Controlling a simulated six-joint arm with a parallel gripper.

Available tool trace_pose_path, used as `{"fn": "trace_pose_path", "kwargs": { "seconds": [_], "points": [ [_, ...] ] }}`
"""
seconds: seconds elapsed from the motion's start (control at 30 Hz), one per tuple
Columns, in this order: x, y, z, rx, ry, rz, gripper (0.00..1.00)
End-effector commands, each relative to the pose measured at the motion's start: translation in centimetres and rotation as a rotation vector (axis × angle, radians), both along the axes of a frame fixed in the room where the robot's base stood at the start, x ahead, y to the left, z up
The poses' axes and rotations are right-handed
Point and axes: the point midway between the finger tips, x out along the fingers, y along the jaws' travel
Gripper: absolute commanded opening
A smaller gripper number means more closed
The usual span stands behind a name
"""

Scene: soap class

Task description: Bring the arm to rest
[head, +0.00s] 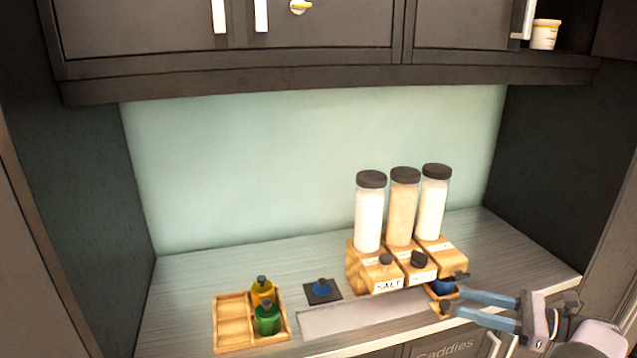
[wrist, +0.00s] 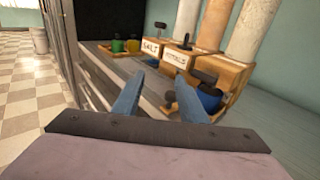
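My gripper (head: 452,294) is at the right front of the counter. Its two blue fingers are spread with nothing held between them, as the wrist view (wrist: 158,82) also shows. A blue bottle with a black pump (head: 443,286) stands in a small wooden caddy just beyond the fingertips, partly hidden by them. In the wrist view this blue bottle (wrist: 210,98) is just right of the right finger. A green bottle (head: 267,319) and a yellow bottle (head: 262,291) stand in a wooden tray (head: 232,299) at left.
Three tall jars with dark lids (head: 369,213) stand on wooden blocks behind, one labelled SALT. A bare grey strip (head: 350,316) lies on the counter (head: 190,272) in front. Dark cabinets (head: 330,75) hang above. A dark wall closes the right side.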

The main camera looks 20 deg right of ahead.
Motion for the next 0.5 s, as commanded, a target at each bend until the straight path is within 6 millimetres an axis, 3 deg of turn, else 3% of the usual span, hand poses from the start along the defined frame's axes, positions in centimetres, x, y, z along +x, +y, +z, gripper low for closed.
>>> {"fn": "trace_pose_path", "kwargs": {
  "seconds": [0.1,0.27,0.37,0.5],
  "points": [
    [2.6,4.3,-0.2,-0.095,0.053,0.083,0.39],
    [4.7,12.5,-1.6,-0.311,0.127,0.258,0.39],
    [4.3,18.1,-2.7,-0.486,0.145,0.408,0.39],
    [1.5,24.7,-4.4,-0.751,0.117,0.652,0.39]
  ]
}}
